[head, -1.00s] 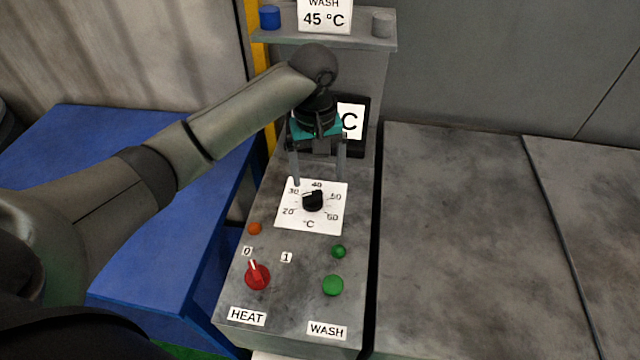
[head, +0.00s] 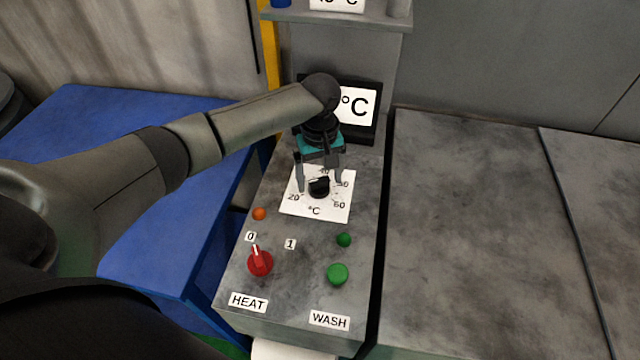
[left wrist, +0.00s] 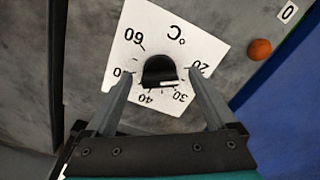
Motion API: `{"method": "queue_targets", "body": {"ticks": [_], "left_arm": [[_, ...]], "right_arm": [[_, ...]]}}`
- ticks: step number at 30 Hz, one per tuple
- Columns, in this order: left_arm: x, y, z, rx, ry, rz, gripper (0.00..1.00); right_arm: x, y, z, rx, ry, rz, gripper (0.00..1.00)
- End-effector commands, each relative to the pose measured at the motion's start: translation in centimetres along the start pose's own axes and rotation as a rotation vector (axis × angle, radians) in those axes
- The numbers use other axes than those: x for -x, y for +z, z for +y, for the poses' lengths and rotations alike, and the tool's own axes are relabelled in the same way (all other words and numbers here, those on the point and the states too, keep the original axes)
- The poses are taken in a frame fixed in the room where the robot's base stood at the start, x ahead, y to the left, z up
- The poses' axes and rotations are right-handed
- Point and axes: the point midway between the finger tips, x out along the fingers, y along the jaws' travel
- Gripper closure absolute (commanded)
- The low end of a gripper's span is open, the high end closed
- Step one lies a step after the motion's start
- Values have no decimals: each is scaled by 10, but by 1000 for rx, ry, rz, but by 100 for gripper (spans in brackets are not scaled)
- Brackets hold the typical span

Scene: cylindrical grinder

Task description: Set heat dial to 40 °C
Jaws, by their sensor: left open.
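The heat dial is a black knob (head: 319,187) on a white scale plate (head: 300,208) marked from 20 to 60 °C. My left gripper (head: 320,184) is open over the dial. In the left wrist view its fingers (left wrist: 160,74) stand on either side of the knob with gaps; contact is not visible. The fingers cover part of the scale. My right gripper is not in view.
Below the dial are an orange lamp (head: 259,214), a red HEAT switch (head: 260,263) pointing near 0, a green lamp (head: 344,240) and a green WASH button (head: 337,274). A display (head: 358,106) stands behind my gripper. A blue table (head: 70,140) is at left.

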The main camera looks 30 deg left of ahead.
Motion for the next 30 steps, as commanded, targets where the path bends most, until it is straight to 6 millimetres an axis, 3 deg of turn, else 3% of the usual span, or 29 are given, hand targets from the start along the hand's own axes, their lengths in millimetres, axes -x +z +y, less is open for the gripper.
{"method": "queue_targets", "body": {"ticks": [6,15,30], "left_arm": [[-20,0,0,-1,0,0,10],[-21,0,0,-1,1,1,10],[-21,0,0,-1,0,1,65]], "right_arm": [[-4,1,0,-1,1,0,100],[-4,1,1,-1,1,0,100],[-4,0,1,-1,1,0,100]]}}
